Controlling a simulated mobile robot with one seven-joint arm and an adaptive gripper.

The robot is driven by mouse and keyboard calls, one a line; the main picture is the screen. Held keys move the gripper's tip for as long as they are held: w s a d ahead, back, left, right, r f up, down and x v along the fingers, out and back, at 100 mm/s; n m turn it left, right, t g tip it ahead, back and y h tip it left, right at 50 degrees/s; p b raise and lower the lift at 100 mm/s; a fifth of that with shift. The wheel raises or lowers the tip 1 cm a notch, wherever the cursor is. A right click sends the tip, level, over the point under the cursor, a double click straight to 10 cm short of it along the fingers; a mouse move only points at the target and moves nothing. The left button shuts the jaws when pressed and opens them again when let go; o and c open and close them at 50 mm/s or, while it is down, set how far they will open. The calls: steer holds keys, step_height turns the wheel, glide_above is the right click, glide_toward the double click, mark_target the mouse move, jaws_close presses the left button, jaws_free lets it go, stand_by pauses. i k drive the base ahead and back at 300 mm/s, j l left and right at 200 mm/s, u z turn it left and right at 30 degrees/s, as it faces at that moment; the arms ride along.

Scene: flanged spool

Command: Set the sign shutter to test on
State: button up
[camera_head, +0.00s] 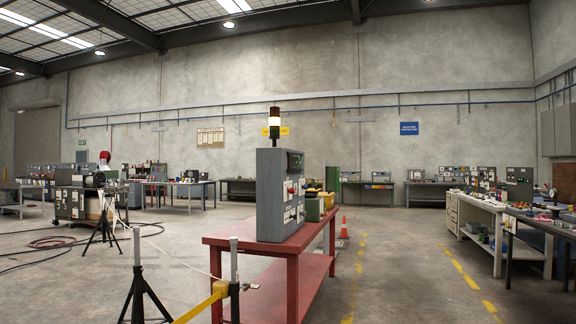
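No sign shutter can be made out, and no "test on" lettering is readable at this distance. A grey control cabinet (268,195) stands upright on a red bench (318,240) near the middle of the view. Its face, seen at a steep angle, carries small red and light-coloured parts too small to tell. A signal tower (274,122) with a lit pale section stands on top of the cabinet. My gripper is not in view.
Two posts, one on the left (137,245) and one nearer the bench (234,262), stand in front with a thin white rope and a yellow bar (205,300).

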mark_target(292, 158)
steer(key=i+l+z, duration=0.2)
steer(key=i+z, duration=0.15)
steer(key=i, duration=0.15)
steer(key=i+z, duration=0.35)
steer(key=i, duration=1.9)
steer(key=i+l+u, duration=0.1)
steer(key=i, duration=0.65)
